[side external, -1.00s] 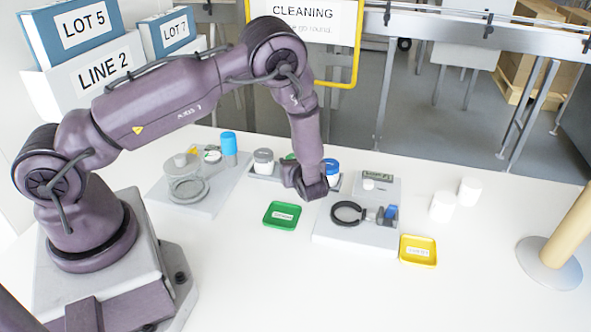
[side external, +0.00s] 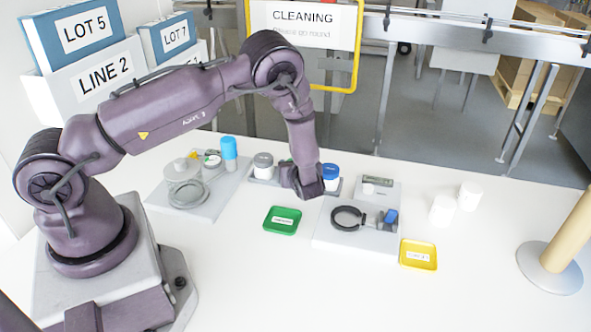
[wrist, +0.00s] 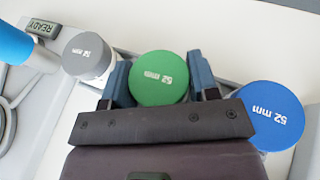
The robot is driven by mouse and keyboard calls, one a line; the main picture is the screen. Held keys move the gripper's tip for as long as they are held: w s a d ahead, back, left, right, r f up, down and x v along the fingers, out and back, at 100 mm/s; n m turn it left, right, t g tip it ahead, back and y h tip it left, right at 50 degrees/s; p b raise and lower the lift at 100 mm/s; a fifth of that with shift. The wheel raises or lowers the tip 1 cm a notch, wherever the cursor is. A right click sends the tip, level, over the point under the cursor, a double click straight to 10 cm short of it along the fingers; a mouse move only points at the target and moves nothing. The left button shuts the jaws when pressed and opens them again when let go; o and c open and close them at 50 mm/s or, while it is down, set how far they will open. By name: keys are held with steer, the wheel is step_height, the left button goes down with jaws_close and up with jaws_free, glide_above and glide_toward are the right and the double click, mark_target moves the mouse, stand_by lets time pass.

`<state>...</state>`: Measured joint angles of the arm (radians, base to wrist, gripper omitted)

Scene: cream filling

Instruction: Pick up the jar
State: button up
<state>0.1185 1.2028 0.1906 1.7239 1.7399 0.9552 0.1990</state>
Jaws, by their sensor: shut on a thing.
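A jar with a green lid marked 52 mm (wrist: 160,78) is between my gripper's two blue-grey fingers in the wrist view. My gripper (wrist: 160,85) is shut on it, one finger on each side of the lid. A jar with a grey lid (wrist: 86,54) stands to its left and a jar with a blue lid (wrist: 268,116) to its right. In the side external view my gripper (side external: 308,183) hides the green-lidded jar. The grey-lidded jar (side external: 263,162) and blue-lidded jar (side external: 330,172) show on either side.
A green tray (side external: 282,220) and a yellow tray (side external: 418,254) lie in front. A grey station with a black ring (side external: 348,217) is to the right. A glass vessel (side external: 185,185) and a blue-topped item (side external: 229,148) are at left. White cups (side external: 469,195) stand further right.

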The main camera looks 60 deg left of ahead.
steer(key=shift+r, duration=0.6)
step_height(320, 180, up, 2)
steer(key=shift+r, duration=0.1)
steer(key=s+d+r, duration=0.5)
steer(key=s+r, duration=0.4)
steer(key=s, duration=0.4)
steer(key=d+r+m+t+h, duration=0.2)
steer(key=d+m+t, duration=0.1)
steer(key=d, duration=0.4)
steer(key=d+r+m+t+h, duration=0.1)
steer(key=d+r+m+t, duration=0.15)
steer(key=d, duration=0.45)
steer(key=w+f, duration=0.3)
steer(key=w, duration=0.1)
steer(key=w+f, duration=0.3)
steer(key=w, duration=0.2)
steer(key=w+f, duration=0.3)
steer(key=w, duration=0.2)
steer(key=shift+d+f, duration=0.1)
steer(key=shift+d, duration=0.25)
steer(key=shift+w+f, duration=0.15)
steer(key=shift+f, duration=0.15)
steer(key=shift+w+f, duration=0.1)
steer(key=shift+f, duration=1.45)
